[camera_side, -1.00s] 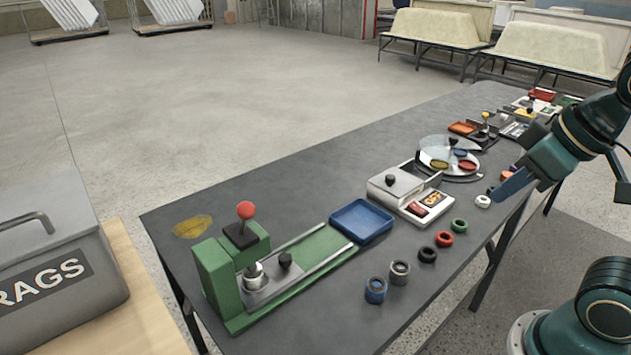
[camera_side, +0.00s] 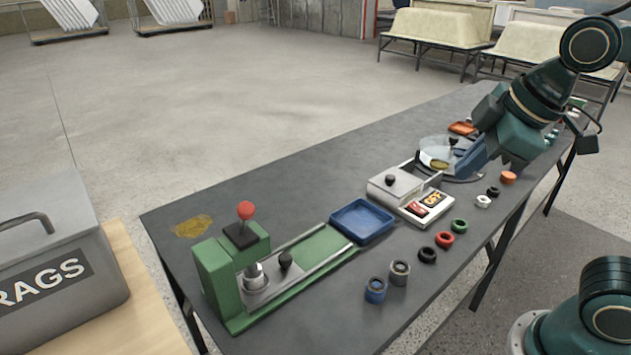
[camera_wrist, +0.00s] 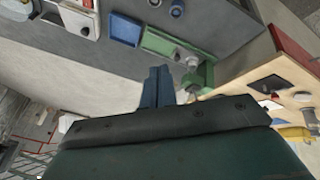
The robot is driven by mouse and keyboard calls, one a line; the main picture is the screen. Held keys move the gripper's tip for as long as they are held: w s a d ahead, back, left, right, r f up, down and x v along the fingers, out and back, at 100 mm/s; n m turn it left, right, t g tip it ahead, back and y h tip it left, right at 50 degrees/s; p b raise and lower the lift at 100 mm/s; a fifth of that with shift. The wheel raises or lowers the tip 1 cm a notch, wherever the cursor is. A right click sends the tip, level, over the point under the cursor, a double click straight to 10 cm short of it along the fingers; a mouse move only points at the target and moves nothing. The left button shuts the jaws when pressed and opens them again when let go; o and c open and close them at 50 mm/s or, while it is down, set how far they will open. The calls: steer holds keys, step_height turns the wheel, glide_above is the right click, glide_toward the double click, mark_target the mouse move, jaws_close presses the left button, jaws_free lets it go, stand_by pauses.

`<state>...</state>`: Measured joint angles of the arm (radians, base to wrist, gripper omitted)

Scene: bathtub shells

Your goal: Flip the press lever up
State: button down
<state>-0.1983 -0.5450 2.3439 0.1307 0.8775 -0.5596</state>
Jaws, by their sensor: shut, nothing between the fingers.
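The green press (camera_side: 216,272) stands at the near left end of the table. Its lever shows as a red ball knob (camera_side: 245,210) on a short stem above a black block (camera_side: 243,236). A silver plate with a black knob (camera_side: 286,260) lies on the press's rails. My gripper (camera_side: 462,163), with blue fingers shut and empty, is over the table by the round clear-covered tray (camera_side: 432,147), well apart from the press. In the wrist view, the shut fingers (camera_wrist: 157,82) point toward the green press (camera_wrist: 203,75); the lever is not clear there.
A blue tray (camera_side: 362,220) sits just right of the press. A white box with a sliding lid (camera_side: 396,187) and several coloured rings, including a green one (camera_side: 459,226), stand along the table. A grey RAGS bin (camera_side: 55,270) stands left of the table.

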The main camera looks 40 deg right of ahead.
mark_target(243, 217)
steer(key=w+a+f+n, duration=0.1)
steer(key=w+a+n, duration=0.5)
steer(key=a+n, duration=0.6)
steer(key=w+a+f+n, duration=0.1)
steer(key=w+a+n, duration=0.5)
steer(key=a+n, duration=0.7)
steer(key=shift+w+n+h, duration=0.15)
steer(key=shift+n+h, duration=0.15)
steer(key=shift+n, duration=0.4)
steer(key=shift+f, duration=0.15)
steer(key=w+d+f, duration=0.1)
steer(key=w+f, duration=0.6)
steer(key=w, duration=0.1)
steer(key=shift+w+d+f, duration=0.15)
steer(key=shift+w+f, duration=0.1)
steer(key=shift+f, duration=0.1)
